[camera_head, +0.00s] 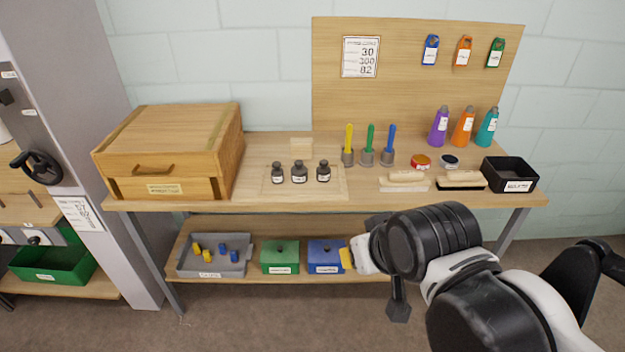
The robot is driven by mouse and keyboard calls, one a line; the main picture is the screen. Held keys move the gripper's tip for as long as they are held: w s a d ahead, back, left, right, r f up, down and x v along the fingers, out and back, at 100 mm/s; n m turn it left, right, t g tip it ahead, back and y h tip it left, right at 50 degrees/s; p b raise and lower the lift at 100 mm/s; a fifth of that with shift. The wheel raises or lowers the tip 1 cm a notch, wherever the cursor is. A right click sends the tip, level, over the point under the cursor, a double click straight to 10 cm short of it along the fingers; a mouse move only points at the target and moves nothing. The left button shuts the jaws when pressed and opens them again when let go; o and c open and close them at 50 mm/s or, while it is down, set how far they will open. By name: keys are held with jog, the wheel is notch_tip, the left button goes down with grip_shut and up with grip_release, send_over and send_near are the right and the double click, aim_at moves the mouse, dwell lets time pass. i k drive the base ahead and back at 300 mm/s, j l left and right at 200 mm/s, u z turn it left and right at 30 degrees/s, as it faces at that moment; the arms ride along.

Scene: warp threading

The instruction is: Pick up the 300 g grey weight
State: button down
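Three small dark grey weights with knobbed tops and white labels stand upright in a row on a pale wooden tray (335,193) on the bench. They are the left weight (277,174), the middle weight (299,173) and the right weight (323,172). Their labels are too small to read, so I cannot tell which is the 300 g one. My gripper (398,312) hangs down in front of the bench, low and to the right of the weights and apart from them. Its fingers look like one dark shape, and I cannot tell whether they are open.
A wooden box (170,150) stands left of the tray. Yellow, green and blue-handled tools (369,157), brushes (407,177), bottles (463,127) and a black bin (510,174) stand to the right. The lower shelf holds a grey tray (214,269) and green (280,268) and blue (325,268) boxes.

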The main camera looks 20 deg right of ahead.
aim_at(323, 171)
jog(key=i+l, duration=0.3)
jog(key=i+l+u, duration=0.1)
jog(key=i+l, duration=0.2)
jog(key=i, duration=0.2)
